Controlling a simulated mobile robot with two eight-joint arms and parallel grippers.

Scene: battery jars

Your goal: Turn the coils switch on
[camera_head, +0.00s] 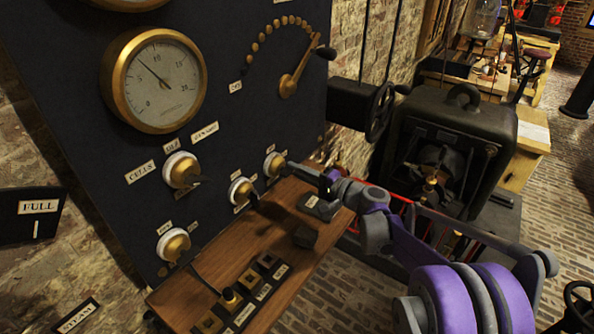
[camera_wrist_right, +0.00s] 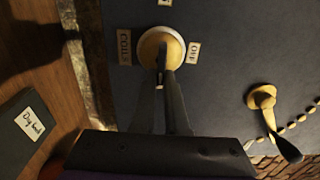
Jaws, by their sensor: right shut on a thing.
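The coils switch (camera_head: 273,165) is a brass knob on a white round base, on the dark upright panel, rightmost of the small switches. In the right wrist view the coils switch (camera_wrist_right: 158,47) has a label reading "COILS" on its left and one reading "Off" on its right. Its dark lever points down the picture toward my right gripper. My right gripper (camera_head: 303,173) reaches the switch from the right and is shut on its lever. In the wrist view the gripper (camera_wrist_right: 165,108) partly hides the lever. My left gripper is not in view.
Below the panel is a wooden shelf (camera_head: 215,268) with small labelled items and a dark Day book (camera_wrist_right: 32,122). Other switches (camera_head: 181,170) and (camera_head: 240,191) sit nearby. A brass gauge (camera_head: 155,80) and a lever dial (camera_head: 290,82) are above. A dark machine (camera_head: 450,135) stands right.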

